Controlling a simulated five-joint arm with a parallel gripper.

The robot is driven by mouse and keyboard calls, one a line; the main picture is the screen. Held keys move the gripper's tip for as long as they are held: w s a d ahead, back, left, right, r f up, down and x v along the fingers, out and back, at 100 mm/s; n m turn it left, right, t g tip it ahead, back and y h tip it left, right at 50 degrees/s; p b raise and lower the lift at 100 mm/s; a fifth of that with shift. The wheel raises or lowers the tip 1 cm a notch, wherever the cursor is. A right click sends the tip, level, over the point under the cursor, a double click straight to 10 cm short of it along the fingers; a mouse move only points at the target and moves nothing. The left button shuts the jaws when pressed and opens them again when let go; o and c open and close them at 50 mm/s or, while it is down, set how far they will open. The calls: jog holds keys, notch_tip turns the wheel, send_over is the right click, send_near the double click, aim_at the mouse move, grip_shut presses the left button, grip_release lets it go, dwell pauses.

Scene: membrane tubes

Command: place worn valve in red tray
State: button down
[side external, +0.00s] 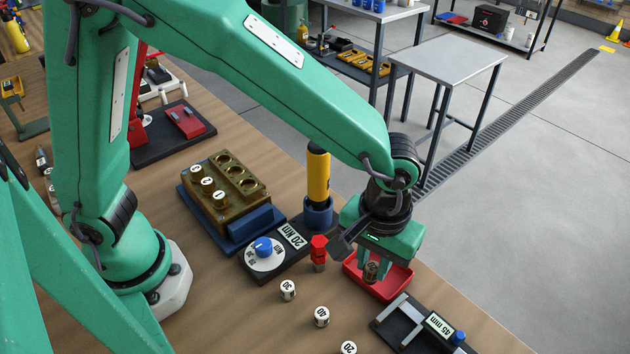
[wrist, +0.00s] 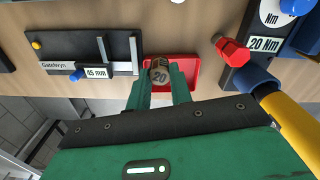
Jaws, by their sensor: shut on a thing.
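My gripper (side external: 371,262) is shut on the worn valve (side external: 372,273), a dark brownish cylinder. The fingers and valve hide part of the tray.
A caliper stand reading 45 mm (side external: 425,328) lies to the right of the tray. A red hex-headed piece (side external: 318,250), a dial unit (side external: 268,256) and a yellow tool (side external: 318,175) stand to the left. White-topped valves (side external: 288,290) stand in front. A brass block (side external: 222,200) is farther left.

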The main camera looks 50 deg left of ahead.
jog(key=w+a+f, duration=0.1)
jog(key=w, duration=0.1)
jog(key=w+f, duration=0.1)
jog(key=w, duration=0.1)
jog(key=w+a+f, duration=0.1)
jog(key=w+f, duration=0.1)
jog(key=shift+w+a, duration=0.1)
jog(key=shift+a, duration=0.25)
jog(key=shift+f, duration=0.1)
jog(key=shift+f, duration=1.95)
jog(key=shift+f, duration=0.1)
jog(key=c, duration=1.3)
grip_release()
jog(key=shift+o, duration=0.2)
notch_tip(320, 180, up, 12)
